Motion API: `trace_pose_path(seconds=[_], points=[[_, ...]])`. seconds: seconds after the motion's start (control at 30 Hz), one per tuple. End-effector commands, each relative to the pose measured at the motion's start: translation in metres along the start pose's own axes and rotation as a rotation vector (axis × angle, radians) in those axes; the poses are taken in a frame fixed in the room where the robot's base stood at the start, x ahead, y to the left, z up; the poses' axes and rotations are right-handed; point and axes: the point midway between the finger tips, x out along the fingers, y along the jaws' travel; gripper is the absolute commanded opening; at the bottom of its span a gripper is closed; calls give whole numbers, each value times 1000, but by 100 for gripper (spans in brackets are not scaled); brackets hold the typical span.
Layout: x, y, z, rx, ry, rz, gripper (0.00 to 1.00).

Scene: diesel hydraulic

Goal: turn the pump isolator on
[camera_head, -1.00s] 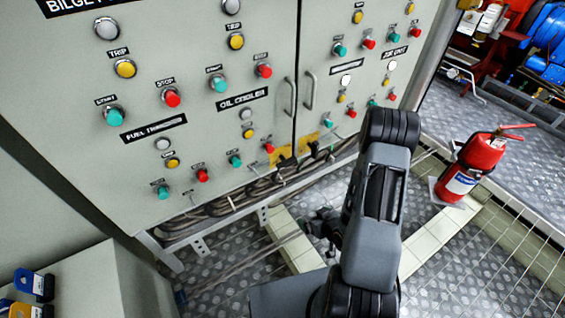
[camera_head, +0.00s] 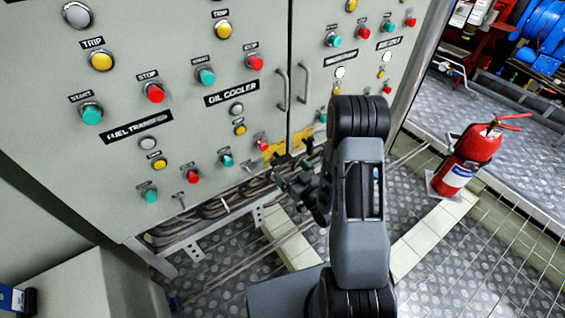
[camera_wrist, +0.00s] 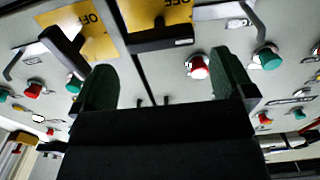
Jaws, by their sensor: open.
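Two yellow isolator plates with black handles sit low on the grey cabinet; the left plate (camera_head: 272,150) and right plate (camera_head: 303,137) are partly hidden by my gripper. In the wrist view, the plates, tilted and lettered "OFF", show at top left (camera_wrist: 97,42) and top middle (camera_wrist: 150,14). One black handle (camera_wrist: 62,50) is left of my left finger; another handle (camera_wrist: 158,39) lies ahead, between the fingers in the picture. I cannot tell which is the pump isolator. My gripper (camera_wrist: 163,64) is open and empty, apparently short of the handles. It also shows in the head view (camera_head: 291,172).
The cabinet (camera_head: 190,120) carries several red, green and yellow buttons and two vertical door handles (camera_head: 292,85). Cables (camera_head: 215,205) run beneath it. A red fire extinguisher (camera_head: 468,160) stands at right on the floor. A grey box (camera_head: 75,285) is at lower left.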

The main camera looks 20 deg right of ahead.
Motion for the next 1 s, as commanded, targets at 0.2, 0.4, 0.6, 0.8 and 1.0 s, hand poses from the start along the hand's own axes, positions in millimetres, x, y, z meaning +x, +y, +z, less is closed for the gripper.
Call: trace_pose_path(seconds=[0.2, 0.4, 0.6, 0.8, 1.0], points=[[37, -1, 0, 0, 1, -2, 100], [57, 0, 0, 0, 0, -1, 100], [64, 0, 0, 1, 0, 1, 100], [65, 0, 0, 1, -1, 1, 100], [65, 0, 0, 1, -1, 1, 88]])
